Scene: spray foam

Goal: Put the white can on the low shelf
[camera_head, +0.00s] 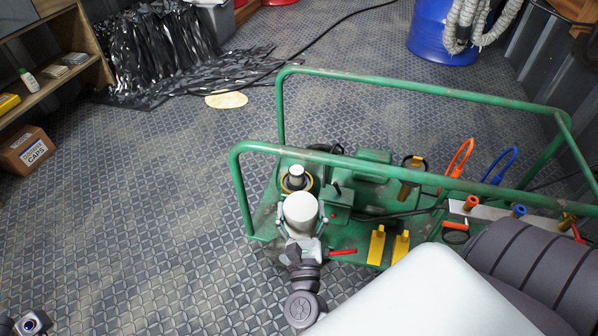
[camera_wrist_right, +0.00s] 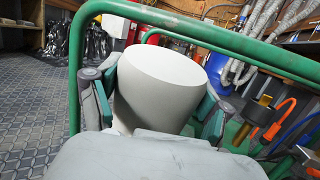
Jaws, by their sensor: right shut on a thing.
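The white can (camera_head: 301,209) is upright in my right gripper (camera_head: 303,236), whose fingers are shut around its sides. It is over the near left part of the green machine's base. In the right wrist view, the can (camera_wrist_right: 158,88) stands between the two fingers of the gripper (camera_wrist_right: 155,105), with a green rail behind it. A low wooden shelf (camera_head: 45,92) stands at the far left, with a bottle, a yellow pack and small boxes on it. My left gripper does not show clearly; only a dark piece of my body is at the bottom left corner.
The green tubular frame (camera_head: 400,88) of the machine rises behind and beside the can. A cardboard box (camera_head: 25,150) is below the shelf. Black plastic sheeting (camera_head: 165,60) and a pale disc (camera_head: 226,100) lie toward the back. The floor between machine and shelf is mostly clear.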

